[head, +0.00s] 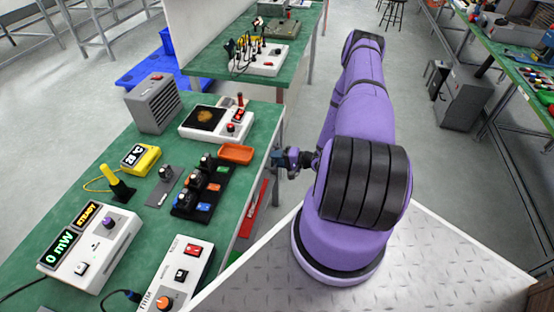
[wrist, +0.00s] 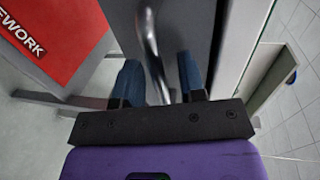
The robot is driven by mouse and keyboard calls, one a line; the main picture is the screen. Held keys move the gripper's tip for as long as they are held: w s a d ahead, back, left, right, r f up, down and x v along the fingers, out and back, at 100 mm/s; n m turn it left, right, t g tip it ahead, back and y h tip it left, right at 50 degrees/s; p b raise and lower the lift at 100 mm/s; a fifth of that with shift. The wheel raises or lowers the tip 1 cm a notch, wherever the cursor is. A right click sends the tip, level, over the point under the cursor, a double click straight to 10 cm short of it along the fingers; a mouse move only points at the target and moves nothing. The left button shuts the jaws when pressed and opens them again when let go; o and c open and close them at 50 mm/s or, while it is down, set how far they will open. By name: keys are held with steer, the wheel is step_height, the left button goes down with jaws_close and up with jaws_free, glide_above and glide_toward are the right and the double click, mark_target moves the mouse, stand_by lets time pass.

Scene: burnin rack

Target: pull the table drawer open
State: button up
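My gripper (wrist: 157,64) has two blue fingers set apart, one on each side of a shiny metal bar handle (wrist: 151,45). There is a gap between the handle and each finger, so it is not gripped. The handle is on a dark grey front (wrist: 185,22), which looks like the drawer front. Whether the drawer is shut cannot be told. In the head view my gripper (head: 292,160) is at the right edge of the green table (head: 265,122); the drawer front and handle are not clear there.
A red panel marked "REWORK" (wrist: 50,45) is left of the handle; red also shows below the table edge (head: 257,205). An orange tray (head: 236,153), a black fixture with modules (head: 203,188) and several instruments stand on the table. Grey floor is open behind my arm.

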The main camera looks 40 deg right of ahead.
steer(key=shift+c, duration=0.4)
jaws_close()
steer(key=f+v, duration=0.2)
steer(key=v, duration=1)
steer(key=f+v, duration=0.3)
steer(key=v, duration=1)
steer(key=shift+v, duration=0.8)
steer(key=shift+d+f, duration=0.15)
steer(key=shift+f, duration=0.1)
steer(key=shift+o, duration=0.4)
jaws_free()
steer(key=v, duration=1)
steer(key=shift+s+d+r, duration=0.15)
steer(key=shift+s+d, duration=0.1)
steer(key=shift+s, duration=0.05)
